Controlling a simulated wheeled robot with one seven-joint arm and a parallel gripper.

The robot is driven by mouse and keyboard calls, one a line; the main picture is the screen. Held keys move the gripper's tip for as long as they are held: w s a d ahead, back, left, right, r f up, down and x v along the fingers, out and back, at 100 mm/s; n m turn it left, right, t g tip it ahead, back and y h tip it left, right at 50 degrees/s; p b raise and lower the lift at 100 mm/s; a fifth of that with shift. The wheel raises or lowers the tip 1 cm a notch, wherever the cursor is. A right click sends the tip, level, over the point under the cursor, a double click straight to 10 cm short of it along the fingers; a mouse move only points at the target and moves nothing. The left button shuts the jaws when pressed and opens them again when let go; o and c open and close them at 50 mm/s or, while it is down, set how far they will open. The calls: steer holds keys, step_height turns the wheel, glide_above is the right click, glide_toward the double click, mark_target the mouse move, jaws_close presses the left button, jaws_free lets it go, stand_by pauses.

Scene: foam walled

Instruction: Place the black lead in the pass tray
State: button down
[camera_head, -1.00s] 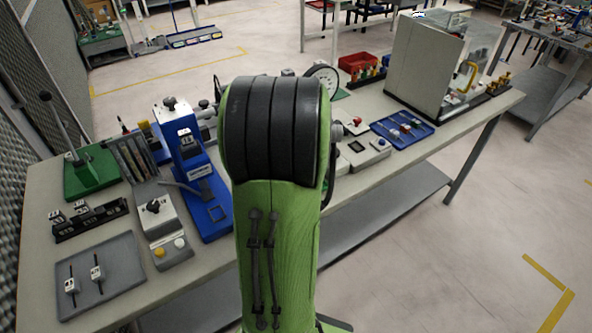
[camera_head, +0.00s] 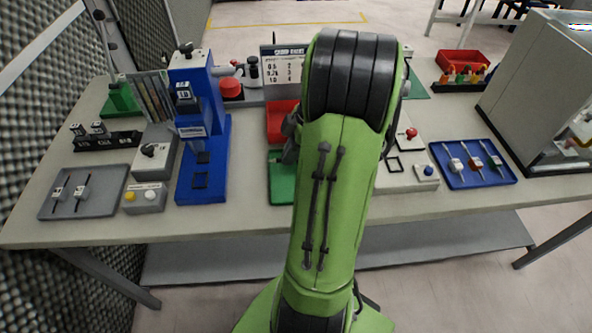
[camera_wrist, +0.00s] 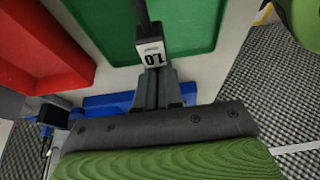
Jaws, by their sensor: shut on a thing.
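My gripper (camera_wrist: 158,88) is shut on the black lead (camera_wrist: 150,47), a dark thin piece with a white-and-black block marked 1.0. In the wrist view the lead appears over the green tray (camera_wrist: 195,38), which looks like the pass tray; I cannot tell whether it touches the tray. In the head view the green tray (camera_head: 281,186) lies left of my arm, partly hidden by it.
A red tray (camera_head: 281,121) lies behind the green one; it also shows in the wrist view (camera_wrist: 40,45). A blue press (camera_head: 203,130) stands left. A grey tray (camera_head: 105,187) holds two leads. A blue tray (camera_head: 458,182) with several leads is right.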

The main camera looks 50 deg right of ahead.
mark_target(292, 176)
step_height(292, 176, down, 5)
steer(key=shift+d+b, duration=0.1)
steer(key=shift+b, duration=0.6)
steer(key=shift+s, duration=0.1)
steer(key=shift+f, duration=0.2)
steer(key=c, duration=1.3)
jaws_free()
steer(key=shift+r, duration=0.1)
